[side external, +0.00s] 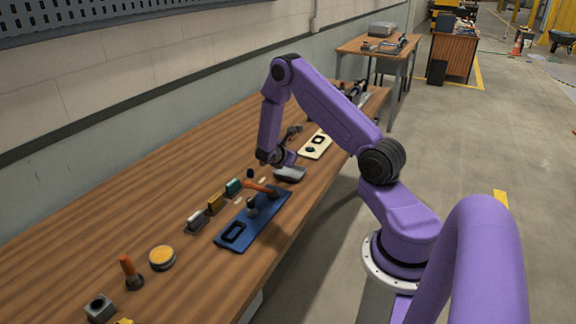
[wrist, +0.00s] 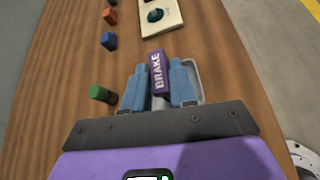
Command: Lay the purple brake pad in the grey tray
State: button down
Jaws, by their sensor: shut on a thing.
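The purple brake pad (wrist: 156,72), marked "BRAKE", is between the blue-grey fingers of my gripper (wrist: 158,80) in the wrist view. My gripper is shut on it. The grey tray (wrist: 200,84) shows beneath, mostly hidden by the right finger and the pad. In the side external view, the tray (side external: 290,174) lies on the bench near its front edge. My gripper (side external: 277,160) is low, just above or at the tray's far-left side. The pad cannot be made out there, and I cannot tell whether it touches the tray.
A blue plate (side external: 233,248) with black fittings and an orange-handled tool (side external: 258,187) lie nearer the camera. A cream board (side external: 315,147) lies beyond the tray. A green cylinder (wrist: 98,92) and blue block (wrist: 108,41) stand left in the wrist view. The bench's back strip is clear.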

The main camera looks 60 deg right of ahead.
jog(key=shift+w+d+f, duration=0.4)
jog(key=shift+w+f, duration=0.1)
jog(key=shift+f, duration=1.9)
jog(key=c, duration=0.9)
grip_release()
jog(key=shift+f, duration=0.1)
